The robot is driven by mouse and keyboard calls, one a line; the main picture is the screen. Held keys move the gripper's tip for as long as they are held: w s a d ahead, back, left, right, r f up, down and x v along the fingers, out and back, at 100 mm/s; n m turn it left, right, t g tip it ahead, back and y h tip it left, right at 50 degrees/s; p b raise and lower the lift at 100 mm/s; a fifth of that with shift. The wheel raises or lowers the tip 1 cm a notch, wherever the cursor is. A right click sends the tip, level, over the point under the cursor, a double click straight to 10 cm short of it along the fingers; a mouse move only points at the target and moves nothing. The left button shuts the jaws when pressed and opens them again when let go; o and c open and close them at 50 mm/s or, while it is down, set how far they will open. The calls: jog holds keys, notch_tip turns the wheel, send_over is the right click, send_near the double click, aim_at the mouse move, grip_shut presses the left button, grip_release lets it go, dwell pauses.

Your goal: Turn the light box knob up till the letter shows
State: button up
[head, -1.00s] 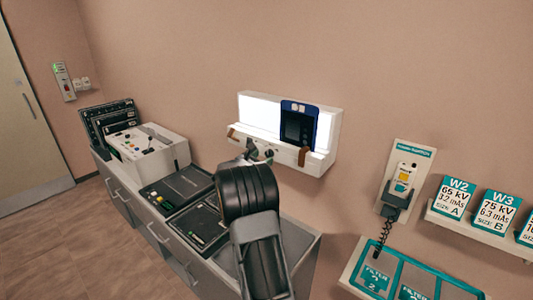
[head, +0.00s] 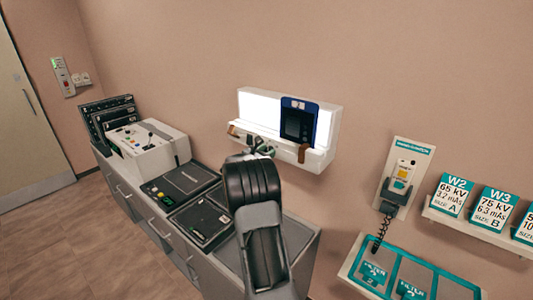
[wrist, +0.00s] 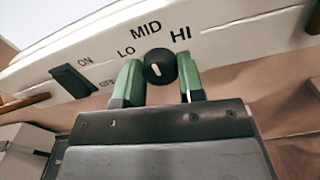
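The light box (head: 262,108) hangs on the wall with its panel lit white. A blue-framed dark film (head: 298,122) stands at its right; I can make out no letter on it. In the wrist view the round black knob (wrist: 160,67) sits on the box's front below the words LO, MID and HI. It bears a short white mark, low on its face. My gripper (wrist: 161,80) has one green finger on each side of the knob, seemingly touching both sides. In the head view my gripper (head: 262,150) is at the box's lower front and covers the knob.
A black rocker switch (wrist: 73,82) marked ON is left of the knob. Brown clips sit on the box's ledge, one at the right (head: 304,153). Below are a grey counter (head: 296,240) with black cassettes (head: 200,218) and a white control console (head: 150,145).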

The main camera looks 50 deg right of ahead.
jog(key=c, duration=0.4)
jog(key=shift+o, duration=0.2)
jog(key=shift+f+b, duration=0.15)
jog(key=shift+b, duration=0.3)
jog(key=m+b, duration=1.2)
jog(key=b, duration=0.9)
